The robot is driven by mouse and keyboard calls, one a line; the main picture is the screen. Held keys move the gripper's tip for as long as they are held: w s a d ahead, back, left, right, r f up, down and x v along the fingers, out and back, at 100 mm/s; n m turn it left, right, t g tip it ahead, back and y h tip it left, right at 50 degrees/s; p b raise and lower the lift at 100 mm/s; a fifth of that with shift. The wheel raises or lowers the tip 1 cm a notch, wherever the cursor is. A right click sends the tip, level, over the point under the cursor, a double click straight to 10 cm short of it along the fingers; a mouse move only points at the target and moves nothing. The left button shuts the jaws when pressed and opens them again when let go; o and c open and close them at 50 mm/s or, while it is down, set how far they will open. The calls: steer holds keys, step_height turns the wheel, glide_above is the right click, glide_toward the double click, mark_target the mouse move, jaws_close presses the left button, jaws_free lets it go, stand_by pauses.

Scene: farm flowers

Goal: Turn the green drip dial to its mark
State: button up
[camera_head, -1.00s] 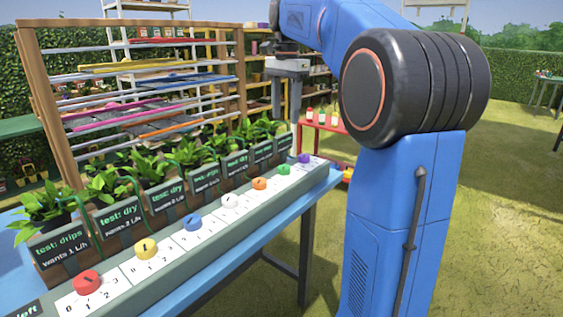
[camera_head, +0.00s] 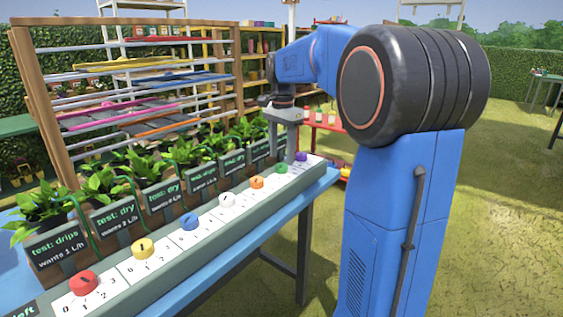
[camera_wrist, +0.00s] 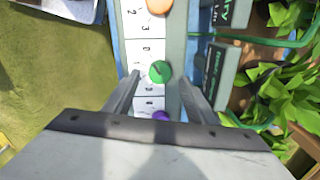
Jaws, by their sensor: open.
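The green dial (camera_head: 282,168) sits on the long dial strip between the orange dial and the purple dial. In the wrist view the green dial (camera_wrist: 160,71) shows a dark pointer line on its top and printed numbers beside it. My gripper (camera_head: 287,150) points down over the far end of the strip. In the wrist view my gripper (camera_wrist: 162,95) is open, with one finger on each side of the strip. The green dial lies just beyond the gap between the fingertips, and I cannot tell the height left between them.
An orange dial (camera_head: 257,182) and a purple dial (camera_head: 301,156) flank the green one. White, blue, yellow and red dials continue along the strip (camera_head: 150,283). Potted plants with signs (camera_head: 113,220) stand close behind. Open grass lies to the right.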

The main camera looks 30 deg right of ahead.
mark_target(281, 165)
steer(key=shift+f, duration=1.7)
steer(key=shift+c, duration=0.6)
steer(key=c, duration=0.9)
